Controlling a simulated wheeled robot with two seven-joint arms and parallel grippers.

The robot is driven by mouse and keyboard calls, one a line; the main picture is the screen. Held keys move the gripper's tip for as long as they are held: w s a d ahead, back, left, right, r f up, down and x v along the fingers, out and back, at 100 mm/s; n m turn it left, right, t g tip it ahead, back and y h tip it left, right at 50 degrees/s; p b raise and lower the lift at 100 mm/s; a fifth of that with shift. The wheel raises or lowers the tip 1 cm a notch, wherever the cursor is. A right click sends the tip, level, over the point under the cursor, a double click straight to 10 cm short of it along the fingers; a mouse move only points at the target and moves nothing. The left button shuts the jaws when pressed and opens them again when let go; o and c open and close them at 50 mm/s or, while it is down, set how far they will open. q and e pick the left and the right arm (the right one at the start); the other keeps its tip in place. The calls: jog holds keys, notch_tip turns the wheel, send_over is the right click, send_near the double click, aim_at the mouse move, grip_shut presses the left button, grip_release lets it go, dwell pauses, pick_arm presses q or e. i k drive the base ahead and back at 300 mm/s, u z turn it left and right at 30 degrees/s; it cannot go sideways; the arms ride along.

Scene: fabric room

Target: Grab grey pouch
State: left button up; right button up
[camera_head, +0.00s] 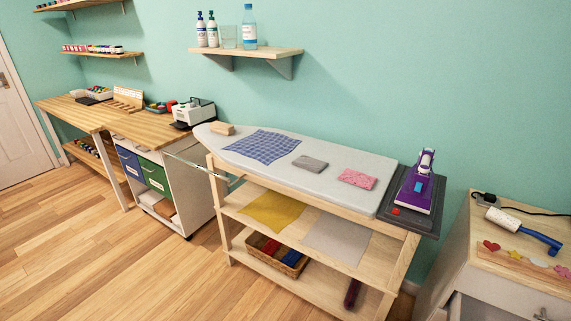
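A small flat grey pouch (310,163) lies on the white ironing board (335,188), near its middle. It sits between a blue checked cloth (263,146) on its left and a pink patterned pouch (357,179) on its right, apart from both. Neither of my grippers shows in the head view.
A purple iron (419,190) stands on a dark rest at the board's right end. A wooden block (222,129) lies at its left end. Below are shelves with a yellow cloth (273,211), a grey cloth (337,238) and a basket (293,269). The floor in front is clear.

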aim_at(312, 163)
jog(key=k, duration=0.65)
jog(key=z, duration=0.65)
jog(key=i, duration=1.2)
jog(key=u, duration=0.45)
